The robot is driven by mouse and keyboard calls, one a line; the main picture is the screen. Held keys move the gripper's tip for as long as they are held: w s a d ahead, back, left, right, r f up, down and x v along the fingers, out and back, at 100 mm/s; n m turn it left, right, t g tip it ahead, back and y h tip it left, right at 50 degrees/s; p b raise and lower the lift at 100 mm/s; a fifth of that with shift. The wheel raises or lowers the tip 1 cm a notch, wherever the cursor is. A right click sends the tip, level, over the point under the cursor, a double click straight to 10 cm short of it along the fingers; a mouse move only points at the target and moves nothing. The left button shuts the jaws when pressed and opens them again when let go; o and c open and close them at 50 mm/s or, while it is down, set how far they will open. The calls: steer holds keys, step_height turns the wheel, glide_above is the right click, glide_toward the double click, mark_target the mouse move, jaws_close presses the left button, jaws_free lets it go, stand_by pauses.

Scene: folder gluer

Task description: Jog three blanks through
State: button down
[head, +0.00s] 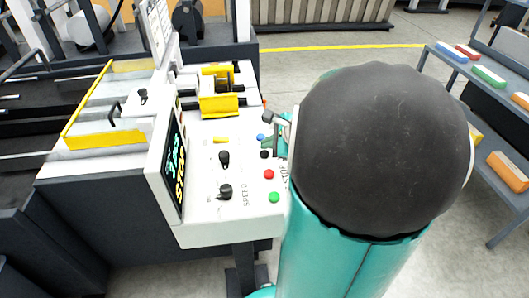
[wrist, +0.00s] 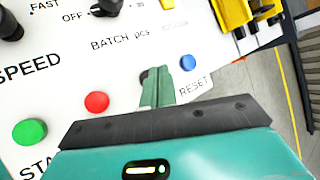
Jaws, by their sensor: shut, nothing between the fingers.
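The white control panel (head: 205,222) stands left of my arm. It carries a green button (head: 274,197), a red button (head: 268,174), a black button (head: 264,154) and a blue button (head: 260,136) in a row. My gripper (wrist: 166,72) is shut and empty, its green fingertips over the panel at the black button (wrist: 144,75), which they partly hide. I cannot tell whether they touch it. The blue button (wrist: 187,62) is just right of the fingertips, near the word RESET. The red button (wrist: 97,102) is to their left. No blanks can be made out.
Two black knobs, one lower (head: 224,191) and one upper (head: 224,158), stand on the panel. A display (head: 172,170) edges its left side. A yellow mechanism (head: 219,100) sits behind. A shelf (head: 447,68) with coloured boxes stands right. My arm hides the middle floor.

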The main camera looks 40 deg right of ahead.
mark_target(268, 154)
steer(key=shift+r, duration=2.5)
steer(key=a+r+n+g+y, duration=0.1)
steer(key=a+r+n+g, duration=0.1)
steer(key=a+n, duration=1.05)
steer(key=s+a+n+h, duration=0.1)
steer(key=s+a+n, duration=0.3)
steer(key=a+n, duration=0.2)
steer(key=s+a+r+n+g+h, duration=0.1)
steer(key=s+a+n, duration=0.4)
steer(key=a+n, duration=0.2)
steer(key=shift+s+a+r+g, duration=0.15)
steer(key=shift+s+a+g, duration=0.15)
steer(key=shift+a, duration=0.6)
